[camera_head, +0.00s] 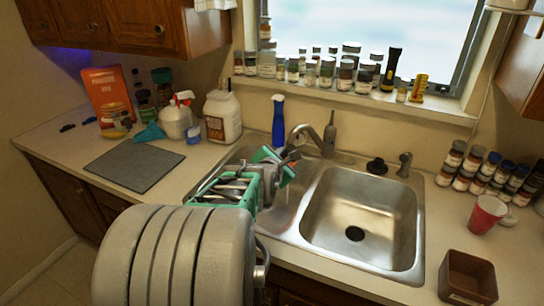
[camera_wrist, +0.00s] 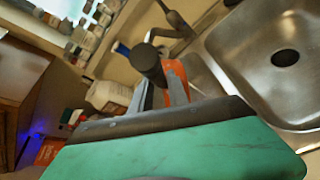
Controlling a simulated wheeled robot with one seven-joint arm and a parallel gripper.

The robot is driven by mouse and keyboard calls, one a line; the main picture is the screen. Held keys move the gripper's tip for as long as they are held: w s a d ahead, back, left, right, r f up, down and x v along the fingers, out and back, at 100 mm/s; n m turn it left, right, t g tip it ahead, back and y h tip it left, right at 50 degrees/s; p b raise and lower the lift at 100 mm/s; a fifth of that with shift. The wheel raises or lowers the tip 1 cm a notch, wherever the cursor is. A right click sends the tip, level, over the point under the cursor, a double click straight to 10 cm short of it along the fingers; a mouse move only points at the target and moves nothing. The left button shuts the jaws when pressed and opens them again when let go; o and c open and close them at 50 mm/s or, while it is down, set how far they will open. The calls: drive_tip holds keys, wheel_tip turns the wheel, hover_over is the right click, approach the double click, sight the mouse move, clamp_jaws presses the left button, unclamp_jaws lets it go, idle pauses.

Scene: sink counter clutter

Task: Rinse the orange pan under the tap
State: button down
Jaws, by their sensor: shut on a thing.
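The orange pan (camera_wrist: 177,70) shows in the wrist view as a small patch of orange behind its dark round handle (camera_wrist: 148,62). My gripper (camera_wrist: 166,92) is shut on the pan's handle, with grey fingers on either side. In the head view my gripper (camera_head: 284,166) is over the left basin (camera_head: 281,214), and the pan cannot be made out clearly there. The metal tap (camera_head: 329,136) stands behind the sink, just right of my gripper and apart from it. It also shows in the wrist view (camera_wrist: 178,26). I cannot see running water.
The right basin (camera_head: 362,212) is empty. A grey mat (camera_head: 133,165) lies on the left counter. A red cup (camera_head: 486,214), a brown box (camera_head: 468,277) and several spice jars (camera_head: 478,168) stand at the right.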

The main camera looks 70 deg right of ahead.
drive_tip(key=s+f+m+t+h+b, duration=0.1)
drive_tip(key=s+f+m+b, duration=0.3)
drive_tip(key=b, duration=1)
drive_tip(key=s+a+f+m+t+h+b, duration=0.1)
drive_tip(key=s+f+m+b, duration=0.3)
drive_tip(key=f+b, duration=0.7)
drive_tip(key=shift+f+t+h+b, duration=0.3)
drive_tip(key=shift+t+b, duration=0.5)
drive_tip(key=shift+b, duration=1.25)
